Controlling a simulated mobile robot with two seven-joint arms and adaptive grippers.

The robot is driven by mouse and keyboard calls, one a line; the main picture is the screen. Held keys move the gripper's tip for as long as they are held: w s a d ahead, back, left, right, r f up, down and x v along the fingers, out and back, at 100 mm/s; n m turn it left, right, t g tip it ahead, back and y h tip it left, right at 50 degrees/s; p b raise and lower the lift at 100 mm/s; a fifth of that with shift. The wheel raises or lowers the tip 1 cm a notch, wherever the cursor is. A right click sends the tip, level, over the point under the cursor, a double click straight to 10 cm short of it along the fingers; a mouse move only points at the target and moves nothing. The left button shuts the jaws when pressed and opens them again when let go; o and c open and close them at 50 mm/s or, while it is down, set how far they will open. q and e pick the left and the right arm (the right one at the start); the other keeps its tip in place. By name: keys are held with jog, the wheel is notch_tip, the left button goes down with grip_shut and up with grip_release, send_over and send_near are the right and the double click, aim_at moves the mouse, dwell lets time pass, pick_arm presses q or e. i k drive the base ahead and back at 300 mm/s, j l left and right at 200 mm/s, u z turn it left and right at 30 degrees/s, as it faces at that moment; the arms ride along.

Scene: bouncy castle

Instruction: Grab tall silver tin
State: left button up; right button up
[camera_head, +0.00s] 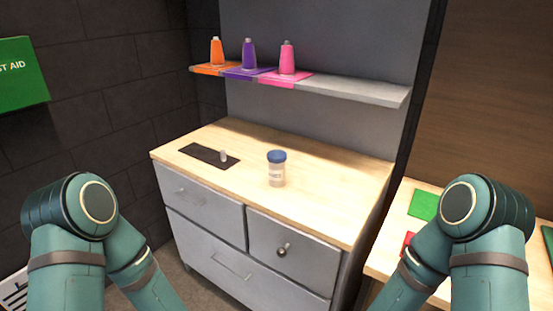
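I see nothing that is plainly a tall silver tin. A pale, see-through-looking jar with a blue lid (277,168) stands upright on the wooden top of a grey drawer cabinet (218,215). Left of it, a small pale silver cylinder (223,156) stands at the right end of a dark mat (200,153); it is too small to tell more. My two teal arms bend at the lower left and lower right, and their forearms run out of the bottom of the picture. Both grippers are out of view.
A lower wooden table at right carries a green mat (424,205). The cabinet top's right side is clear.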

aim_at(276, 172)
jog(key=i+j, duration=0.65)
jog(key=j, duration=0.15)
jog(key=j+z, duration=0.1)
jog(key=z, duration=0.3)
jog(key=i+j+z, duration=0.1)
jog(key=z, duration=0.25)
jog(key=j+z, duration=0.2)
jog(key=z, duration=0.2)
